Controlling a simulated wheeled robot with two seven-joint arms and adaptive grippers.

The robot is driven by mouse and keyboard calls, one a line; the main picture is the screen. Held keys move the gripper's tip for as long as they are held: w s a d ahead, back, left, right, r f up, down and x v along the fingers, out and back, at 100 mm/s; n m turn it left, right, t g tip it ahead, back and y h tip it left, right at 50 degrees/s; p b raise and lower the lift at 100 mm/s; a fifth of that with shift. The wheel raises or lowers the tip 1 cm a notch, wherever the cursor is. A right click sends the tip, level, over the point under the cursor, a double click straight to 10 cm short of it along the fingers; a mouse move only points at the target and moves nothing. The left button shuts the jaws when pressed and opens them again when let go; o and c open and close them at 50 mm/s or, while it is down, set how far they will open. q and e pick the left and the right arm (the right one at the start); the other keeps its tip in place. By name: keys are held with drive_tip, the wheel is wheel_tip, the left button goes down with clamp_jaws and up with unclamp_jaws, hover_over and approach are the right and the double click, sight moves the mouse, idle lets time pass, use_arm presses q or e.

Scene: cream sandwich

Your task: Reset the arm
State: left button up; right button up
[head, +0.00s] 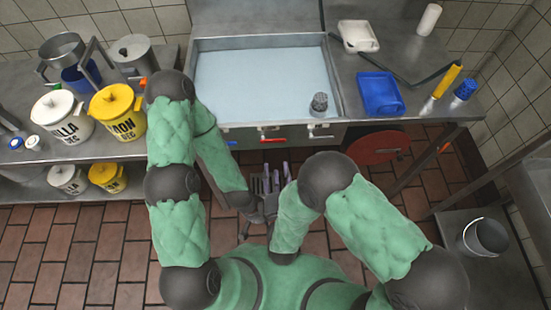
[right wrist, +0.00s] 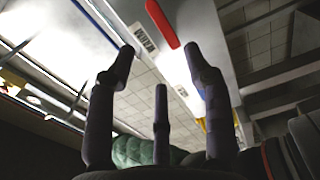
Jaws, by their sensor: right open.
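My two green-sleeved arms are folded in front of my body in the head view. My right gripper (head: 278,172) is at the lower middle, before the front of the counter, with its purple-grey fingers pointing up. In the right wrist view its three dark fingers (right wrist: 160,65) stand spread apart with nothing between them. My left gripper (head: 252,207) is low and close beside the right one. It is small and partly hidden there, and I cannot make out its fingers clearly.
A steel basin (head: 333,75) with a pale blue surface and a dark cylinder (head: 319,103) stands ahead. The left counter holds lidded white (head: 62,122) and yellow (head: 117,123) pots. A blue tray (head: 379,94) is right of the basin. A bucket (head: 483,237) stands lower right.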

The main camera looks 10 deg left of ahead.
drive_tip(key=shift+s+d, duration=0.2)
drive_tip(key=shift+s, duration=0.45)
drive_tip(key=w+d+f+m+g+h, duration=0.1)
drive_tip(key=w+d+f+m+g, duration=0.1)
drive_tip(key=d+f+m+g, duration=0.4)
drive_tip(key=w+d+f+m+g+h, duration=0.1)
drive_tip(key=w+d+f+m+g, duration=0.2)
drive_tip(key=f+m, duration=0.5)
drive_tip(key=s+d+f+m+g, duration=0.2)
drive_tip(key=s+d+m+g, duration=0.2)
drive_tip(key=s+m, duration=0.1)
drive_tip(key=s+d+f+m+g+y+p, duration=0.1)
drive_tip(key=s+d+f+m+g, duration=0.2)
drive_tip(key=s, duration=0.4)
drive_tip(key=shift+s+d+f+m+g, duration=0.3)
drive_tip(key=shift+d+m+g, duration=0.2)
drive_tip(key=shift+d+m, duration=0.45)
drive_tip(key=shift+w, duration=0.1)
